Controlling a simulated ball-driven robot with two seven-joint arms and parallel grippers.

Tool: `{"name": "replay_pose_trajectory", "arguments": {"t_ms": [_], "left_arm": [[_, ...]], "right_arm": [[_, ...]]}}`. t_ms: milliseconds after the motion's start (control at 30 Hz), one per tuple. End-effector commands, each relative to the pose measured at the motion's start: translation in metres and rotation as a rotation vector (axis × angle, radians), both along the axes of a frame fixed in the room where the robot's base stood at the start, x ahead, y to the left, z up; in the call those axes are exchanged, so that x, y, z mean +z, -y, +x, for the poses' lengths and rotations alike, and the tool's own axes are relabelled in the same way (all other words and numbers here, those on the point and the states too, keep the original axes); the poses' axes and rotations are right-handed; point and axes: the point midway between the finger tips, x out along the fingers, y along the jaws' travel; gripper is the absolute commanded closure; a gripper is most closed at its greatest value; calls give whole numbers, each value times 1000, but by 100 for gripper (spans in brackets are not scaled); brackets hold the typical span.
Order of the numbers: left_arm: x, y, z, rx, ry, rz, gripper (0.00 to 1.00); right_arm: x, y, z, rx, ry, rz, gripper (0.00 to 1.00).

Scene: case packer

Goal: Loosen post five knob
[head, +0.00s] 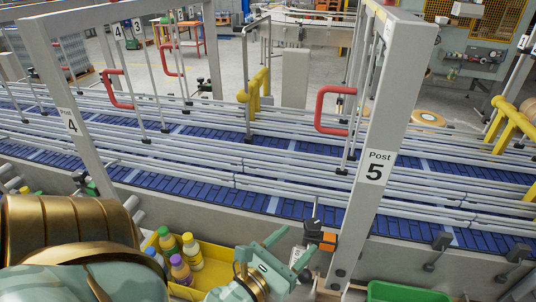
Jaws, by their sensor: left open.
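Post five (374,172) is a grey upright labelled "Post 5" at the right of centre. A black knob (312,227) with an orange part (329,242) sits low on its left side, by the conveyor's front edge. My left gripper (297,241) is pale green and open, its fingers pointing up and right toward the knob. The knob shows just beyond the fingertips; I cannot tell whether they touch. My right gripper is not in view.
A yellow bin (212,259) with several capped bottles stands left of my gripper. A green bin (405,292) is at the lower right. The blue conveyor (290,208) with grey guide rails runs behind. Post 4 (68,122) stands at the left. More black knobs (441,242) line the front edge.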

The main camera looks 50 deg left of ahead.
Motion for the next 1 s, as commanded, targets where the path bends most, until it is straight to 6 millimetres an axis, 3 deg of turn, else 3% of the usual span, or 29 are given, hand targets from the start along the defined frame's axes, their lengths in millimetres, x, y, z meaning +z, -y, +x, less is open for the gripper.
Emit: {"name": "replay_pose_trajectory", "arguments": {"t_ms": [33,200,400,600,1000], "left_arm": [[-8,1,-15,-1,-5,-1,43],[-8,3,-56,0,-4,0,43],[-3,4,-83,0,-3,2,43],[0,5,-91,0,0,-1,43],[2,2,-85,-38,18,47,43]], "right_arm": [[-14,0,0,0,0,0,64],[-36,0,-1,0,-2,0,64],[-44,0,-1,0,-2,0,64],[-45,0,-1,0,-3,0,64],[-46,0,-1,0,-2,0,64]]}}
